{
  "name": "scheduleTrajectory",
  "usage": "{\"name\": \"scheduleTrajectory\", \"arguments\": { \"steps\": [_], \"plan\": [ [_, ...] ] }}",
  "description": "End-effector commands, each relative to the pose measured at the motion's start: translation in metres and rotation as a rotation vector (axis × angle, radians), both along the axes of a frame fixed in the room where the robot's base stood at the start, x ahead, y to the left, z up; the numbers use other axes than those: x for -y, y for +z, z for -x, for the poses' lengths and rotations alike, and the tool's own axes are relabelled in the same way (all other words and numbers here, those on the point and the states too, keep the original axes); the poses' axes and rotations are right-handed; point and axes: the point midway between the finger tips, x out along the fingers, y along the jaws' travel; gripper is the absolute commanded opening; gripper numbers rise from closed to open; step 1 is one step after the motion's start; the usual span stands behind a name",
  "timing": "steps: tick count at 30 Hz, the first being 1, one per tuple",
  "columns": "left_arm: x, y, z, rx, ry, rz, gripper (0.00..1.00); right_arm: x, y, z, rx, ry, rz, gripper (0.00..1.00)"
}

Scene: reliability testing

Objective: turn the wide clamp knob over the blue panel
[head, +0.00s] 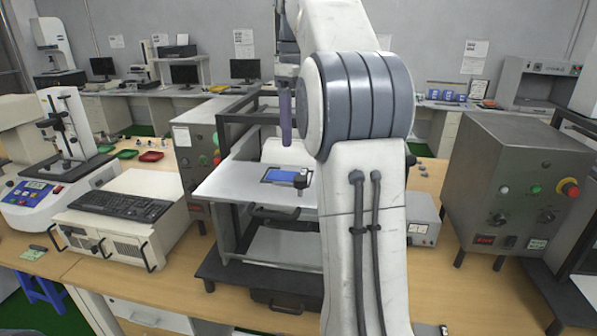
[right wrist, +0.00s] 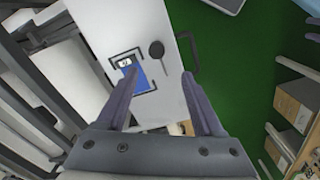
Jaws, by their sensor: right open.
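The blue panel (head: 281,175) lies on a white sliding shelf (head: 240,185) pulled out of a dark frame. It also shows in the right wrist view (right wrist: 133,77), with a small white display at its end and dark bracket pieces around it. A dark round knob (right wrist: 156,48) on a stem stands beside the panel; in the head view it is a small dark shape (head: 300,181). My right gripper (right wrist: 160,75) is open and empty above the shelf, the knob and panel showing between its fingers. In the head view my arm hides most of it. My left gripper is not in the head view; two lavender-grey shapes at the wrist view's right edge may be its fingers.
A keyboard (head: 122,205) lies on a beige case at the left. Grey control boxes stand behind the shelf (head: 198,150) and at the right (head: 515,185). A dark handle (right wrist: 190,50) sticks out from the shelf's front edge. Green floor lies beyond it.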

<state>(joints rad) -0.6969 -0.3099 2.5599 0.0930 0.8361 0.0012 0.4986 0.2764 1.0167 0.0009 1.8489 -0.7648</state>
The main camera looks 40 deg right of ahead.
Motion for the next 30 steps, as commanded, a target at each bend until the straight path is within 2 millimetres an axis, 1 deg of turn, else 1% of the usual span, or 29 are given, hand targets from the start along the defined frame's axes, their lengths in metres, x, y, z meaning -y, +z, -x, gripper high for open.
{"name": "scheduleTrajectory", "arguments": {
  "steps": [1, 5, 8, 12, 15, 19, 24, 30],
  "plan": [
    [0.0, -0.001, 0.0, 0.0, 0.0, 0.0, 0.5, 0.006, 0.001, 0.002, -0.001, -0.008, 0.0, 0.69],
    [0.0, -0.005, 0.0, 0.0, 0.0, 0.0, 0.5, 0.008, -0.008, 0.004, -0.003, -0.009, 0.0, 0.69],
    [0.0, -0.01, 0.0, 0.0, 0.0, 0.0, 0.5, 0.008, -0.024, 0.005, -0.004, -0.008, -0.001, 0.69],
    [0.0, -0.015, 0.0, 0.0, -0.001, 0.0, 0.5, 0.007, -0.051, 0.005, -0.004, -0.008, -0.001, 0.69],
    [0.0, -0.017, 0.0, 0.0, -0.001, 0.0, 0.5, 0.007, -0.068, 0.004, -0.003, -0.008, 0.0, 0.69],
    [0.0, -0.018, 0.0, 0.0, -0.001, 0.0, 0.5, 0.007, -0.086, 0.004, -0.003, -0.008, 0.0, 0.69],
    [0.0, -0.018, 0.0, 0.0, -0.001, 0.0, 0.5, 0.007, -0.099, 0.004, 0.0, -0.008, 0.001, 0.69],
    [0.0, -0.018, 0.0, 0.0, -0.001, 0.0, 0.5, 0.007, -0.101, 0.003, 0.0, -0.008, 0.001, 0.69]
  ]
}}
